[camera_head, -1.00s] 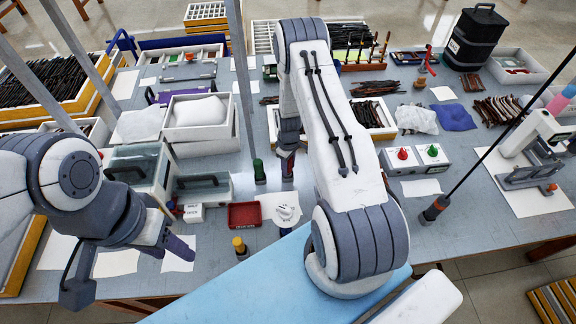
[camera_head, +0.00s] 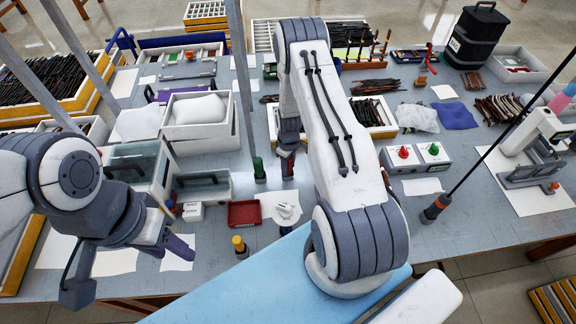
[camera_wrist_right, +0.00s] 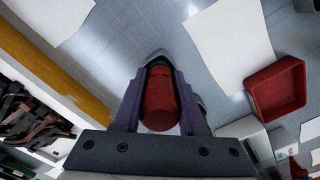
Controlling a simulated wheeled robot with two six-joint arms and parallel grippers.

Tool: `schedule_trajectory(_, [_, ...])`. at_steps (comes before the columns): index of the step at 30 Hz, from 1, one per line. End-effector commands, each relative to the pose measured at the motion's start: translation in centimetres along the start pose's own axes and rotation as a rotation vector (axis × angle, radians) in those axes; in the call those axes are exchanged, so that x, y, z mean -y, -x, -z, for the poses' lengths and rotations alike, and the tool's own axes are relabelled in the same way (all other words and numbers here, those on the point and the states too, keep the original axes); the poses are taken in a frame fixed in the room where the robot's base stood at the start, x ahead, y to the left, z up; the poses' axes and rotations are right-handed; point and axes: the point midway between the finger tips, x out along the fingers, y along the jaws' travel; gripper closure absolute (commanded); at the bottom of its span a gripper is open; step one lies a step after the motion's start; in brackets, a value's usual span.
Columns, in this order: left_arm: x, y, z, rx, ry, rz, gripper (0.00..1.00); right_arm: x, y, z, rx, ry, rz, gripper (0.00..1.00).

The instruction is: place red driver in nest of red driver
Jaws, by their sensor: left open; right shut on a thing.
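My right gripper (camera_wrist_right: 160,62) is shut on the red driver (camera_wrist_right: 160,100), whose thick red handle sits between the two fingers in the right wrist view. In the head view the right gripper (camera_head: 287,168) points down over the middle of the table, just right of an upright green-handled driver (camera_head: 259,169). Its fingers largely hide the red driver there. I cannot make out the nest of the red driver or whether the driver's tip touches anything. My left gripper (camera_head: 178,245) is open and empty above the table's front left.
A red tray (camera_head: 244,214) and a white round piece (camera_head: 287,213) lie in front of the right gripper. A yellow-and-black driver (camera_head: 239,245) stands near the front edge. A white box with red and green knobs (camera_head: 416,160) stands to the right. Clear-lidded boxes (camera_head: 205,185) stand left.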

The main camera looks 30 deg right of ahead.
Motion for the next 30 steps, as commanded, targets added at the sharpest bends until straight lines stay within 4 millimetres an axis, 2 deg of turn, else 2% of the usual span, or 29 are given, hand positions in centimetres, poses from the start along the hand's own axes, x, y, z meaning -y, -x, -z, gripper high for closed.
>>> schedule_trajectory(6, [0.0, -0.2, 0.0, 0.000, 0.000, 0.000, 0.50, 0.0, -0.2, 0.0, 0.000, 0.000, 0.000, 1.00])
schedule_trajectory(7, [0.0, -0.2, 0.0, 0.000, 0.000, 0.000, 0.50, 0.0, -0.2, 0.0, 0.000, 0.000, 0.000, 0.52])
schedule_trajectory(9, [0.0, -0.2, 0.0, 0.000, 0.000, 0.000, 0.50, 0.0, -0.2, 0.0, 0.000, 0.000, 0.000, 0.25])
schedule_trajectory(21, [0.0, -0.4, 0.0, 0.000, 0.002, 0.000, 0.50, 0.0, 0.1, 0.0, -0.001, 0.000, -0.001, 0.24])
schedule_trajectory(26, [0.1, -1.1, -0.1, 0.000, 0.002, 0.000, 0.50, -0.1, 2.1, 0.1, -0.003, 0.000, -0.003, 0.24])
schedule_trajectory(30, [0.1, -1.9, -0.1, 0.000, 0.002, 0.000, 0.50, -0.1, 4.7, 0.1, -0.004, 0.000, -0.004, 0.24])
